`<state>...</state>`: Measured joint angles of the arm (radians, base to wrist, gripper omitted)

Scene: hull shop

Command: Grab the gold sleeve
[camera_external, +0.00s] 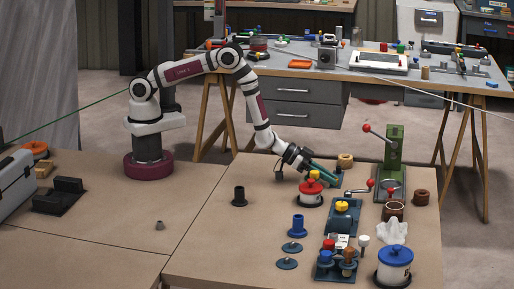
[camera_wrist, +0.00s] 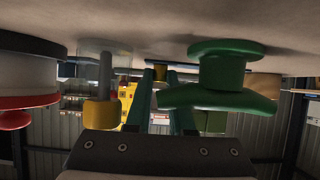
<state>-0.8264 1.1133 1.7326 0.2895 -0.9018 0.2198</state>
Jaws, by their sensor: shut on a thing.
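My gripper (camera_external: 334,183) reaches low over the far part of the front bench, with its long teal fingers slanting down to the right. In the wrist view, where the bench top is at the top of the picture, the two fingers (camera_wrist: 161,78) close on a small gold sleeve (camera_wrist: 160,75). The sleeve shows between the fingertips, close to the bench; I cannot tell whether it touches it. In the outside view the sleeve is hidden or too small to make out.
A red-lidded jar (camera_external: 311,197) stands close in front of my gripper. In the wrist view a yellow-capped rod (camera_wrist: 105,110) is left of the fingers and a green spool-shaped piece (camera_wrist: 220,75) right. A green press (camera_external: 394,150) stands farther right. The bench's left part is mostly clear.

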